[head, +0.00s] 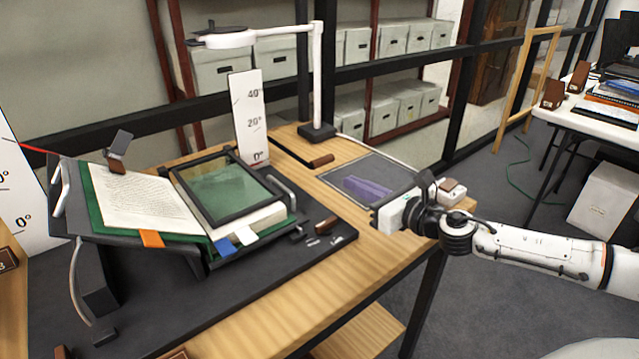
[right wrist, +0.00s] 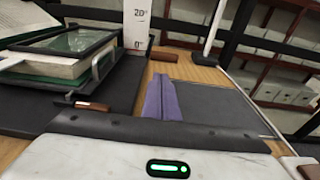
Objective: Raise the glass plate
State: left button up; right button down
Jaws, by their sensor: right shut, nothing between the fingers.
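The glass plate (head: 222,187) is a greenish pane in a dark frame. It lies over the right-hand page of an open book (head: 140,198) on a dark cradle. A grey bar handle (head: 284,186) stands at its right side. In the right wrist view the plate (right wrist: 75,40) and the handle (right wrist: 103,64) are at upper left. My right gripper (head: 348,183) has purple fingers, shut and empty, over a dark pad to the right of the cradle, apart from the handle. The fingers (right wrist: 161,80) also show side by side in the right wrist view. My left gripper is out of view.
A white lamp stand (head: 317,85) rises behind the dark pad (head: 375,170). A white angle card (head: 248,115) stands behind the plate. Small dark and brown items (head: 325,226) lie before the handle. The wooden table front (head: 300,300) is clear.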

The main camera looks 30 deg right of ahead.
jog(key=shift+w+f, duration=0.15)
jog(key=shift+f, duration=0.45)
jog(key=shift+r, duration=0.1)
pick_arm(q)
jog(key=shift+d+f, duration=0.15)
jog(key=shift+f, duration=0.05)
pick_arm(e)
jog(key=shift+w, duration=0.15)
jog(key=shift+w, duration=0.95)
jog(key=w, duration=0.4)
jog(key=w+f+p, duration=0.1)
jog(key=w, duration=0.1)
jog(key=shift+a, duration=0.3)
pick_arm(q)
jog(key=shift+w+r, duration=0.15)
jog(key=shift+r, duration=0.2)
pick_arm(e)
jog(key=shift+w+a+f, duration=0.1)
jog(key=shift+w+f, duration=0.05)
jog(key=shift+w, duration=0.7)
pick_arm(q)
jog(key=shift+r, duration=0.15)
